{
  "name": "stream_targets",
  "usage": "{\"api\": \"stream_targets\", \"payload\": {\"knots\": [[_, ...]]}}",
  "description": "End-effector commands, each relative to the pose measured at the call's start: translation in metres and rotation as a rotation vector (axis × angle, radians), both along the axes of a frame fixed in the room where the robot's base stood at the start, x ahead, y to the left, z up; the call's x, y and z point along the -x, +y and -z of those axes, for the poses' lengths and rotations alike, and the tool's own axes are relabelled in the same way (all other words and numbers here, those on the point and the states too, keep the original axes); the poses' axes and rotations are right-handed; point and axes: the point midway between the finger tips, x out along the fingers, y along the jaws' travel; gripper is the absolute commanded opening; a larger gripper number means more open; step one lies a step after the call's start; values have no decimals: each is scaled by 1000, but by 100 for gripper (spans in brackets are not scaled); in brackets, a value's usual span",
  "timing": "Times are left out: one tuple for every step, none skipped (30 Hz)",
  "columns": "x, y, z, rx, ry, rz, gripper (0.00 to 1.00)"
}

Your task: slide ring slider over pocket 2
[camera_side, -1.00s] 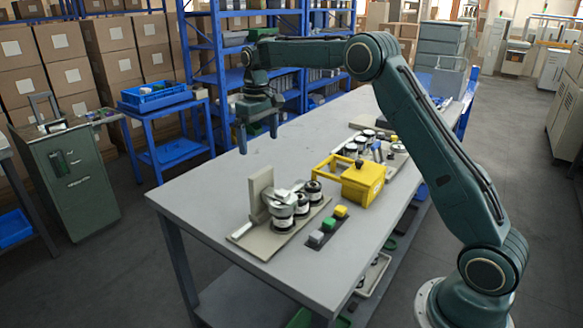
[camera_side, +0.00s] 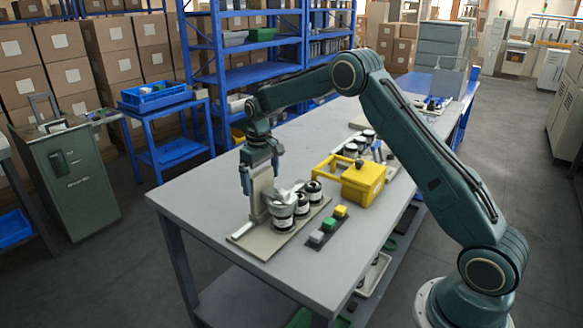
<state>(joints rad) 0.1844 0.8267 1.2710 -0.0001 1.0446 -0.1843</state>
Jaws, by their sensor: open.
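The wrapper fixture has a flat base (camera_side: 246,237), a beige upright plate (camera_side: 258,196) at its left and several dark-and-white rolls in a row. A light grey ring-like part (camera_side: 282,201), which looks like the ring slider, sits at the front roll (camera_side: 283,222), next to the upright plate. Two more rolls, a middle one (camera_side: 302,209) and a rear one (camera_side: 314,193), stand behind it to the right. Which pocket is number 2 cannot be told. My gripper (camera_side: 259,182) points down, open, with its fingers either side of the plate's top in this view; contact cannot be told.
Green, yellow and grey blocks (camera_side: 328,225) lie right of the fixture. The table (camera_side: 205,200) is bare to the left.

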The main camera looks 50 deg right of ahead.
Motion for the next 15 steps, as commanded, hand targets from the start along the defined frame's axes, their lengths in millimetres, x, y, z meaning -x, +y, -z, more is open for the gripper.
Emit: {"api": "stream_targets", "payload": {"knots": [[0, 0, 4, 0, 0, 0, 100], [0, 0, 5, 0, 0, 0, 100], [0, 0, 7, 0, 0, 0, 100], [0, 0, 8, 0, 0, 0, 100], [0, 0, 9, 0, 0, 0, 100], [0, 0, 10, 0, 0, 0, 100], [0, 0, 10, 0, 0, 0, 100], [0, 0, 10, 0, 0, 0, 100], [0, 0, 10, 0, 0, 0, 100], [0, 0, 10, 0, 0, 0, 100], [0, 0, 10, 0, 0, 0, 100], [0, 0, 10, 0, 0, 0, 100], [0, 0, 10, 0, 0, 0, 100], [0, 0, 10, 0, 0, 0, 100], [0, 0, 10, 0, -1, 0, 92]]}}
